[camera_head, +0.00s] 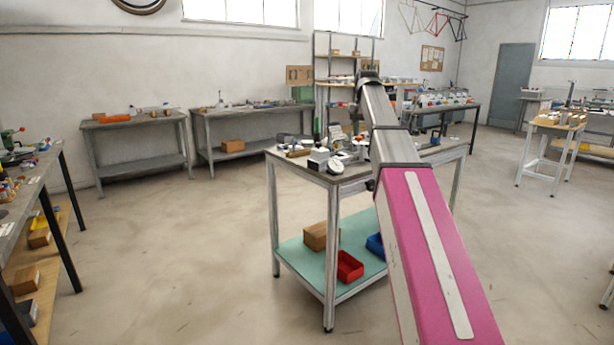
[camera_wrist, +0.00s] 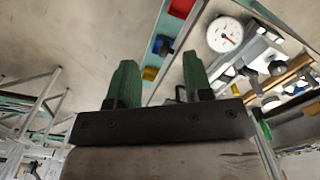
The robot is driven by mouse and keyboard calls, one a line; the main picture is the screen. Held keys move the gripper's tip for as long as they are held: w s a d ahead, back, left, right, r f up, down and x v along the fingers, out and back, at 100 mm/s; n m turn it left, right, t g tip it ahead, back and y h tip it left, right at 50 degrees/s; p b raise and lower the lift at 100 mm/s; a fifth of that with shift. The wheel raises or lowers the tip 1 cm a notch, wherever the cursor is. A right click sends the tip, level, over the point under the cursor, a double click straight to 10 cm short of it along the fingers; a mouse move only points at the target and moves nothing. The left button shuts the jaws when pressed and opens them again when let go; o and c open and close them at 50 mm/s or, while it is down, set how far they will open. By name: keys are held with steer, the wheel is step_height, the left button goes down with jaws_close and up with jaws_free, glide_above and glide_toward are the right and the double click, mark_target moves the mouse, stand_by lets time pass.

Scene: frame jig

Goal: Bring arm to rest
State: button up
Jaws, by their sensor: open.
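My arm (camera_head: 430,250), pink near the base and grey further out, reaches forward and up over the right part of the workbench (camera_head: 296,163) in the head view. I cannot make out my gripper clearly there. In the wrist view my gripper (camera_wrist: 160,70) shows two green fingers spread well apart on a black mount. Nothing is between the fingers. The wrist camera is tilted, with the bench edge and a round white dial gauge (camera_wrist: 225,34) beyond the right finger. I cannot tell the gripper's height above the bench.
On the bench's lower shelf are a cardboard box (camera_head: 316,236), a red bin (camera_head: 349,266) and a blue bin (camera_head: 376,245). Small tools and devices crowd the bench top. A black-legged table (camera_head: 50,168) stands at left. A small white stand (camera_head: 550,150) is at right. The floor between is open.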

steer(key=s+f+n, duration=0.1)
steer(key=s+f, duration=0.1)
steer(key=f, duration=0.7)
steer(key=s+f, duration=0.2)
steer(key=f, duration=0.7)
steer(key=s+f+n, duration=0.1)
steer(key=s+f, duration=0.6)
steer(key=f, duration=0.4)
steer(key=s+f+n, duration=0.1)
steer(key=s+f, duration=0.7)
steer(key=f, duration=0.3)
steer(key=s+a+f+n, duration=0.1)
steer(key=s+f, duration=0.7)
steer(key=f, duration=0.3)
steer(key=shift+s+f+n, duration=0.25)
steer(key=shift+f+n, duration=0.05)
steer(key=shift+f, duration=0.1)
steer(key=shift+a, duration=0.1)
